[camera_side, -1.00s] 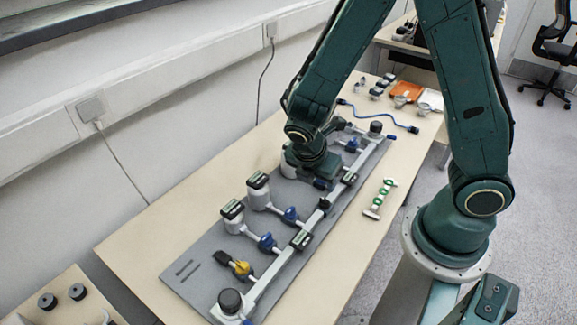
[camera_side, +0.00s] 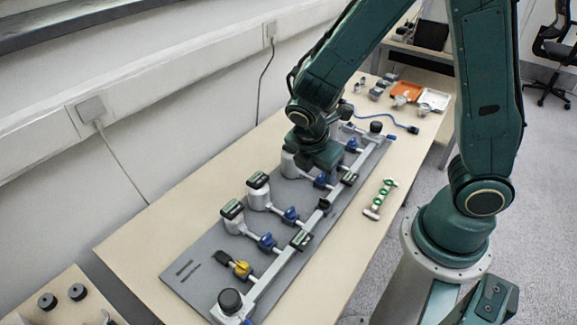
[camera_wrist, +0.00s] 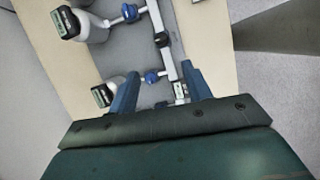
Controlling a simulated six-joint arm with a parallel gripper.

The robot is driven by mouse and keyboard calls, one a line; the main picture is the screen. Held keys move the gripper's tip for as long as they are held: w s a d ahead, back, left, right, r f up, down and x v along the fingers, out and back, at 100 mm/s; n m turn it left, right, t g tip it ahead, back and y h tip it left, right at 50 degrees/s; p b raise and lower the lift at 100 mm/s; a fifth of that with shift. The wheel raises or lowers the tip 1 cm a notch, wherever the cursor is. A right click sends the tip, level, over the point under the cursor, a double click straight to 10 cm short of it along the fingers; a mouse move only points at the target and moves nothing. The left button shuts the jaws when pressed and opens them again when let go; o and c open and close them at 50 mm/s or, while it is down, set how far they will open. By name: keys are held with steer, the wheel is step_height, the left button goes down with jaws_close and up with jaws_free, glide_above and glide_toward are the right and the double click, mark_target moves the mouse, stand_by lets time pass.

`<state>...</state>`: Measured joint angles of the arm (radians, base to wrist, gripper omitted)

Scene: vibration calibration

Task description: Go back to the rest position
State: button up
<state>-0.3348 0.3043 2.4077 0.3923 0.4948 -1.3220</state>
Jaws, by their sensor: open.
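My gripper (camera_wrist: 162,92) shows in the wrist view with its two blue fingers spread apart and nothing between them. In the side view my gripper's body hangs over the far part of the grey board (camera_side: 200,268); its fingertips are hidden there. The board carries a pale rail (camera_side: 277,262) with blue valves (camera_side: 267,242), a yellow valve (camera_side: 242,269) and white canisters with dark displays (camera_side: 258,193). In the wrist view, one canister (camera_wrist: 105,93) lies just left of the left finger, and a blue valve (camera_wrist: 152,77) shows beyond the fingers.
A green and white fitting (camera_side: 380,199) lies on the table right of the board. A blue cable (camera_side: 385,118), an orange tray (camera_side: 407,91) and a white tray (camera_side: 434,100) are at the far end. The wall runs along the left. The near right tabletop is clear.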

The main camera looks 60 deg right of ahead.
steer(key=s+r+m+t+y, duration=0.2)
steer(key=s+r+m, duration=0.3)
steer(key=r+m, duration=0.3)
steer(key=s+r+m+t+y, duration=0.2)
steer(key=s+r+m, duration=0.4)
steer(key=r+m, duration=0.3)
steer(key=shift+d+r+t, duration=0.2)
steer(key=shift+r+t, duration=0.5)
steer(key=shift+r, duration=0.75)
steer(key=shift+w, duration=0.1)
